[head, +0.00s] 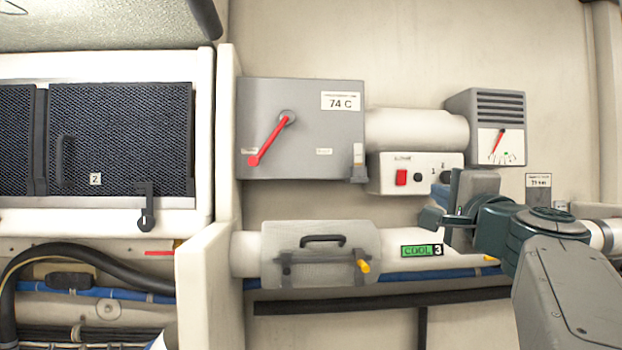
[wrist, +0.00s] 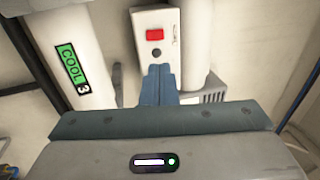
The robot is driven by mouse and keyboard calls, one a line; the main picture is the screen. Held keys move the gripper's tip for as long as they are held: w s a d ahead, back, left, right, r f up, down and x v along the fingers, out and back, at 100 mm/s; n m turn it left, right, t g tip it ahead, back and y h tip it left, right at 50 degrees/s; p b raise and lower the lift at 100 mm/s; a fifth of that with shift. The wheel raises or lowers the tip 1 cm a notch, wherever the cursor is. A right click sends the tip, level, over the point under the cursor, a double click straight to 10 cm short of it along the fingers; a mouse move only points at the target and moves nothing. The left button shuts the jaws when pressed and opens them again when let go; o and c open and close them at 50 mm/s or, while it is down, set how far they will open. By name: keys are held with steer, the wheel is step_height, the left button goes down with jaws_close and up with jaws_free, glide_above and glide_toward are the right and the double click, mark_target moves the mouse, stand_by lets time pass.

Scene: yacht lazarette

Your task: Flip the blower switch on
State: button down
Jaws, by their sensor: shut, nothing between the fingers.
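The blower switch is a red rocker (head: 401,177) on a white control box (head: 388,187), left of a dark round knob or button. In the wrist view the red rocker (wrist: 156,34) lies straight beyond my fingertips, with a dark button between. Whether it is on or off cannot be told. My gripper (head: 438,203) is right of and slightly below the rocker in the head view, apart from it. In the wrist view my gripper (wrist: 158,72) is shut and empty, its fingers side by side, overlapping the box's near end.
A grey box (head: 300,110) with a red lever and a 74 C label stands above left. A vent with a gauge (head: 486,125) is above right. A pale pipe with a green COOL 3 label (head: 421,250) and a handled canister (head: 320,255) run below.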

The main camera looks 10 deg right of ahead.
steer(key=shift+w, duration=0.15)
steer(key=p, duration=0.5)
glide_toward(402, 173)
steer(key=x, duration=0.5)
steer(key=shift+w, duration=0.95)
steer(key=shift+r, duration=0.15)
